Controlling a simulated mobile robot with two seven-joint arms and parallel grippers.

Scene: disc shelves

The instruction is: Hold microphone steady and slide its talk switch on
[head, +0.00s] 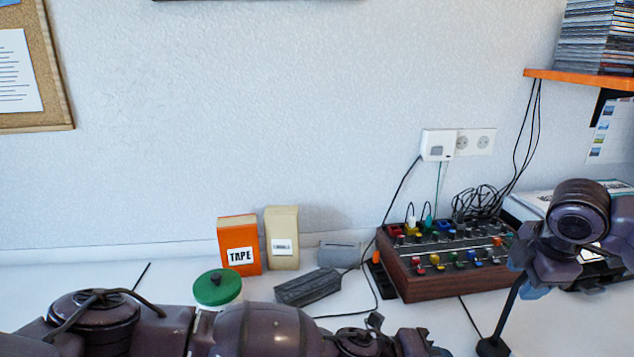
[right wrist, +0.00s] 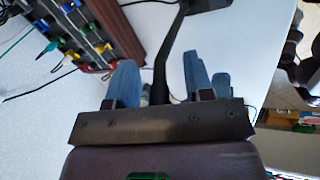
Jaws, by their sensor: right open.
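A thin black stem (head: 508,312) rises at a slant from a dark base (head: 491,347) at the lower right of the head view; it looks like the microphone's stand. In the right wrist view the black stem (right wrist: 167,55) runs between the blue fingers of my right gripper (right wrist: 160,78), with room on both sides. The right gripper (head: 527,284) is open at the stem's upper end. The microphone's head and talk switch are hidden or cannot be made out. My left arm crosses the bottom of the head view; its fingers do not show.
A wooden-sided mixer (head: 405,280) with coloured knobs and cables stands left of the stem. An orange tape box (head: 232,230), a cream box (head: 282,250), a green round tin (head: 217,288) and a dark grey block (head: 308,287) sit farther left. An orange shelf (head: 590,80) overhangs at right.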

